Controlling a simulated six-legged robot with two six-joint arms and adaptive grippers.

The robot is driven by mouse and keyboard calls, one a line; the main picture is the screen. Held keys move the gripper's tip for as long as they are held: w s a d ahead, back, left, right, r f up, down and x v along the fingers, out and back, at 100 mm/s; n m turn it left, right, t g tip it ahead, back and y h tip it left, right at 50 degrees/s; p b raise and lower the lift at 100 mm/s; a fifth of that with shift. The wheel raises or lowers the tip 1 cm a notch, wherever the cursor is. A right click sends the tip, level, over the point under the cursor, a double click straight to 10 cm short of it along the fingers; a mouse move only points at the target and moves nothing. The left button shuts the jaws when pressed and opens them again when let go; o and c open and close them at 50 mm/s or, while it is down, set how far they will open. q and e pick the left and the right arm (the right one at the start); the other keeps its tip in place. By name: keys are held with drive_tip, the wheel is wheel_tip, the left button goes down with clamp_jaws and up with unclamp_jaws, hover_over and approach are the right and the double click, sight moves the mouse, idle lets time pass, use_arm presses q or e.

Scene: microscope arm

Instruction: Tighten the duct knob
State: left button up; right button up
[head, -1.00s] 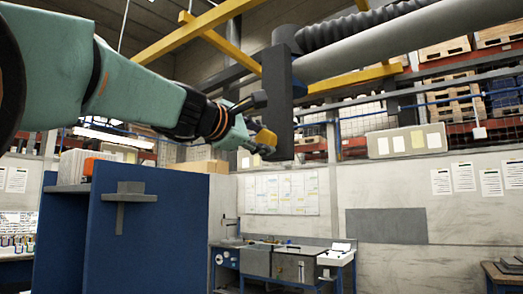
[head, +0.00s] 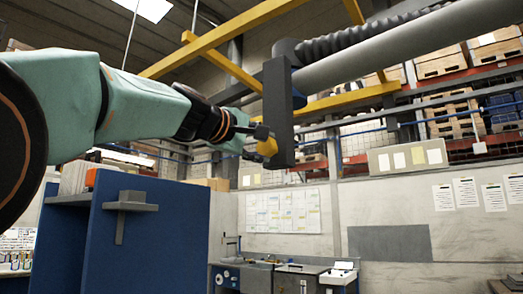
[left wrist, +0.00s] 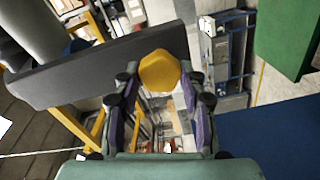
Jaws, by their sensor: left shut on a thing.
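The duct knob is yellow and faceted (head: 267,147) and sits on the left side of the dark grey upright bracket (head: 278,112) of the overhead duct arm. In the left wrist view the knob (left wrist: 160,71) lies between the fingertips, against the long dark bracket (left wrist: 80,70). My left gripper (head: 258,140) reaches in from the left and is shut on the knob, with a finger on each side of it. The finger pads partly hide the knob in the head view. My right gripper is not in view.
A grey duct tube (head: 380,50) and a ribbed black hose (head: 350,38) run up to the right from the bracket. Yellow beams (head: 225,35) cross overhead. A blue partition (head: 165,230) stands below my left arm. A workbench (head: 285,278) stands further back.

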use_arm(q)
drive_tip(key=shift+r, duration=0.15)
idle(0.3)
drive_tip(key=o, duration=1.1)
drive_tip(key=shift+w, duration=0.1)
drive_tip(key=shift+o, duration=0.2)
